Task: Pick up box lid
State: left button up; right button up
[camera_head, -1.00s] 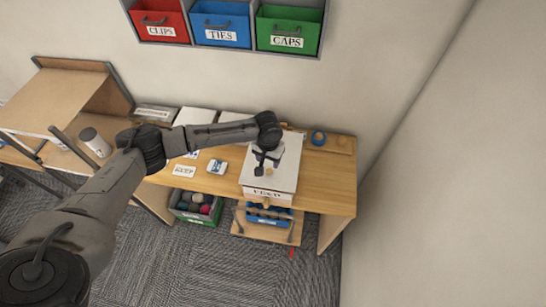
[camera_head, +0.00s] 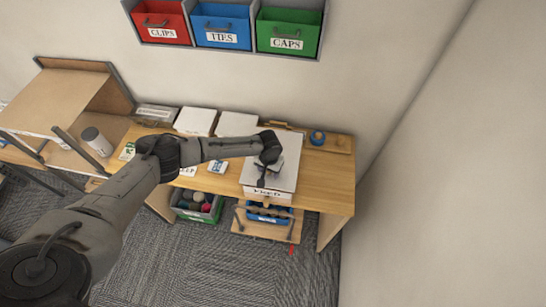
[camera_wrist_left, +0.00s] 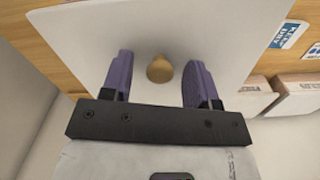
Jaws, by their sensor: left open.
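The box lid (camera_head: 284,172) is a flat white panel on top of a white labelled box (camera_head: 268,193) at the right part of the wooden desk. In the left wrist view the lid (camera_wrist_left: 90,35) fills the upper middle, with a round wooden knob (camera_wrist_left: 160,69) on it. My left gripper (camera_head: 264,180) is over the lid in the head view. In the wrist view its two purple fingers (camera_wrist_left: 157,80) stand open on either side of the knob, with gaps on both sides. Whether the fingertips touch the lid cannot be told. My right gripper is not in view.
Two more white-topped boxes (camera_head: 237,124) stand at the back of the desk (camera_head: 325,180). A blue tape roll (camera_head: 318,137) lies to the right. Small cards (camera_head: 217,167) lie left of the box. Red, blue and green bins (camera_head: 287,32) hang on the wall.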

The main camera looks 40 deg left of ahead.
pick_arm(q)
jog(key=shift+c, duration=0.2)
jog(key=c, duration=1)
jog(key=shift+o, duration=0.2)
jog(key=shift+r, duration=0.1)
